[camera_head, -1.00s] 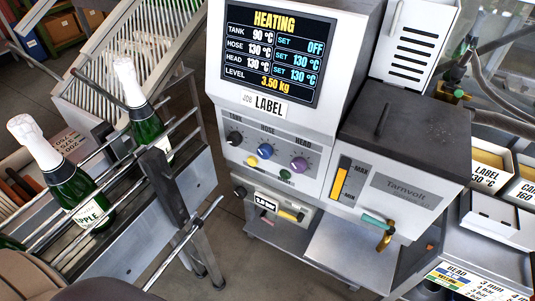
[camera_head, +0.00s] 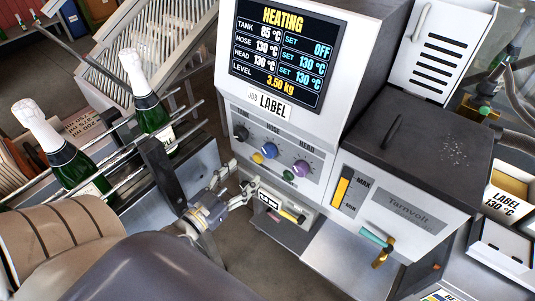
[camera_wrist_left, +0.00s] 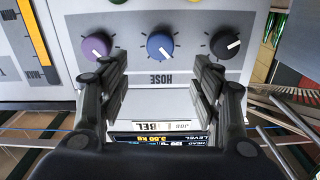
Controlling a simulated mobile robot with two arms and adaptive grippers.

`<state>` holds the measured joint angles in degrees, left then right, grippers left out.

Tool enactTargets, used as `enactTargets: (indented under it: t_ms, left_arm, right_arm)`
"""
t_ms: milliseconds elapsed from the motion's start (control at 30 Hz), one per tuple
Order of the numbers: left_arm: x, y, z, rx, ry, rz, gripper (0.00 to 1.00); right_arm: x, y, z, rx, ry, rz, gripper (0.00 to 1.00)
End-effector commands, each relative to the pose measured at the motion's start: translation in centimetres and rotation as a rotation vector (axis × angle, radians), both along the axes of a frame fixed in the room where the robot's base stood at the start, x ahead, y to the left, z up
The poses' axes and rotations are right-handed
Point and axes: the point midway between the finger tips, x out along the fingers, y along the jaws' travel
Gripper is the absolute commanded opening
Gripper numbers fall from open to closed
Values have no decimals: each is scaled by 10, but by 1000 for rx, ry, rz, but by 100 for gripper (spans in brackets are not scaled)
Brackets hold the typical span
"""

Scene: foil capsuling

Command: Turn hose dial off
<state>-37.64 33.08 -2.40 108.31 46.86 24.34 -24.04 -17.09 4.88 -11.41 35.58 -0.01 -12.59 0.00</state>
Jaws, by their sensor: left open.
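The blue hose dial (camera_head: 269,151) sits on the front panel of the heating machine, between the black tank dial (camera_head: 241,133) and the purple head dial (camera_head: 301,169). My left gripper (camera_head: 238,180) is open and empty, low in front of the panel. In the left wrist view the picture is upside down; the hose dial (camera_wrist_left: 160,46) lies beyond and between the two spread fingers (camera_wrist_left: 158,75), which appear apart from it. The screen (camera_head: 282,55) reads HEATING, tank set OFF, hose 130 °C and set 130 °C. My right gripper is out of view.
A green knob (camera_head: 288,175) and a small yellow knob (camera_head: 257,157) sit below the dials. Champagne bottles (camera_head: 146,92) stand on a rail rack (camera_head: 195,157) at left. A teal-handled tap (camera_head: 376,237) sticks out at the machine's lower right.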

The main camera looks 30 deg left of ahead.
Motion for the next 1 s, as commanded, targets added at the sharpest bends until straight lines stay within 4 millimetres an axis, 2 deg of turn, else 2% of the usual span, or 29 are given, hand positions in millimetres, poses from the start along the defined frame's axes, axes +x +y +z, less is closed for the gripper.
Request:
enactTargets:
  t_ms: [400,600,800,1000]
  left_arm:
    - [65,-5,2,-1,-2,1,59]
    - [89,-7,1,-1,1,0,59]
    - [99,-8,0,-1,1,0,59]
    - [100,-8,-1,-1,2,-1,59]
  right_arm:
    - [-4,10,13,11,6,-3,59]
    - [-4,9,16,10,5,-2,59]
    - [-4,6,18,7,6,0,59]
    - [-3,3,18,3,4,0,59]
